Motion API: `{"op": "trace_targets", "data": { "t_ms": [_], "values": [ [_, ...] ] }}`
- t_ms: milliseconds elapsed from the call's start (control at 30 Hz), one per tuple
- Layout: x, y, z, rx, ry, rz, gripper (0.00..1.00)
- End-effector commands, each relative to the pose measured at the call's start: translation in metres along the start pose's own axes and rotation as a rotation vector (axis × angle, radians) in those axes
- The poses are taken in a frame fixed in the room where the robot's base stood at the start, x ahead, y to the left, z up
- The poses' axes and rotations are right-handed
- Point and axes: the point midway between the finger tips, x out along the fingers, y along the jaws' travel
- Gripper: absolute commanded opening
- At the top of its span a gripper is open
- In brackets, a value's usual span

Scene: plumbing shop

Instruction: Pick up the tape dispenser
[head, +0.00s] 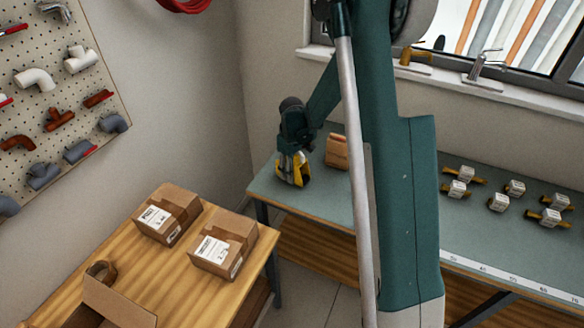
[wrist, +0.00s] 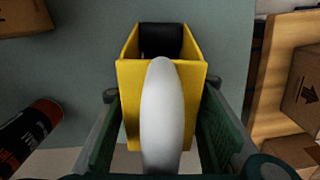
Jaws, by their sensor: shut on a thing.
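The tape dispenser (wrist: 130,110) is a yellow holder with a white roll (wrist: 162,115) and a black part at its far end. In the wrist view it sits between the two green fingers of my gripper (wrist: 161,92), which press on its sides. In the head view my gripper (head: 294,155) points down at the left end of the green bench, with the yellow dispenser (head: 303,173) partly hidden in it. I cannot tell whether the dispenser touches the bench top or is just above it.
A brown package (head: 337,152) stands close right of my gripper on the bench (head: 262,186). An orange and black cylinder (wrist: 30,138) lies left in the wrist view. A wooden table (head: 185,275) with cardboard boxes (head: 222,244) stands in front. Several fittings lie on the bench's right.

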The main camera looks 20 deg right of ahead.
Motion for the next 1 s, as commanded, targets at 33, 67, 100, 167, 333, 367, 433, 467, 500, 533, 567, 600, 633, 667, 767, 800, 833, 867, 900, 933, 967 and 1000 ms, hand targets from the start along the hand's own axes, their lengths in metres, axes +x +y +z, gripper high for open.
{"op": "trace_targets", "data": {
  "t_ms": [33, 67, 100, 167, 333, 367, 433, 467, 500, 533, 567, 600, 633, 667, 767, 800, 833, 867, 900, 933, 967, 1000],
  "values": [
    [0.000, 0.000, 0.000, 0.000, 0.000, 0.000, 0.15],
    [0.000, 0.000, 0.000, 0.000, 0.000, 0.000, 0.15],
    [0.000, 0.000, 0.000, 0.000, 0.000, 0.000, 0.15],
    [0.000, 0.000, 0.000, 0.000, 0.000, 0.000, 0.15],
    [-0.004, 0.000, 0.000, 0.000, 0.000, 0.000, 0.15],
    [-0.006, 0.000, 0.000, 0.000, 0.000, 0.000, 0.15],
    [-0.010, 0.000, 0.000, 0.000, 0.000, 0.000, 0.15],
    [-0.013, 0.000, 0.000, 0.000, 0.000, 0.000, 0.15],
    [-0.016, 0.000, 0.000, 0.000, 0.000, 0.000, 0.15],
    [-0.019, 0.000, 0.000, 0.000, 0.000, 0.000, 0.15],
    [-0.022, 0.000, 0.000, 0.000, 0.000, 0.000, 0.15],
    [-0.027, 0.000, 0.000, 0.000, 0.000, 0.000, 0.15],
    [-0.031, 0.000, 0.000, 0.000, 0.000, 0.000, 0.15],
    [-0.034, 0.000, 0.000, 0.000, 0.000, 0.000, 0.15],
    [-0.048, 0.000, 0.000, 0.000, 0.000, 0.000, 0.15],
    [-0.054, 0.000, 0.000, 0.000, 0.000, 0.000, 0.15],
    [-0.058, 0.000, 0.000, 0.000, 0.000, 0.000, 0.15],
    [-0.062, 0.000, 0.000, 0.000, 0.000, 0.000, 0.15],
    [-0.068, 0.000, 0.000, 0.000, 0.000, 0.000, 0.15],
    [-0.071, 0.000, 0.000, 0.000, 0.000, 0.000, 0.15],
    [-0.075, 0.000, 0.000, 0.000, 0.000, 0.000, 0.15],
    [-0.080, 0.000, 0.000, 0.000, 0.000, 0.000, 0.15]
  ]
}}
